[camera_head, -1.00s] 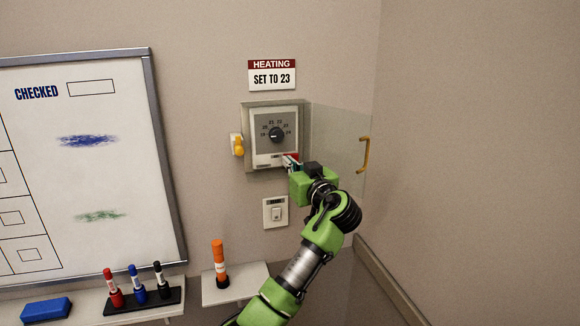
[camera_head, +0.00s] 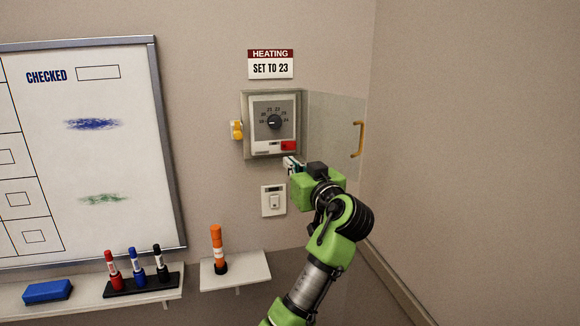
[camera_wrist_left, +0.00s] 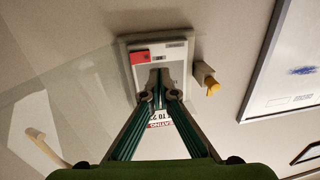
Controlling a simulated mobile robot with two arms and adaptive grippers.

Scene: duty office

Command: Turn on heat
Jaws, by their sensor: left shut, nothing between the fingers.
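The red switch (camera_wrist_left: 140,56) also shows in the left wrist view. My left gripper (camera_head: 290,162) is shut and empty, just below the box's lower right corner. In the wrist view its fingertips (camera_wrist_left: 158,94) are in front of the panel and hide the dial. My right gripper is out of view.
The clear cover (camera_head: 332,118) with its brass handle (camera_head: 358,139) stands open to the right. A yellow knob (camera_head: 237,130) is at the left. A sign (camera_head: 271,65) reads "HEATING SET TO 23". A light switch (camera_head: 273,201) and a small shelf (camera_head: 240,272) are below.

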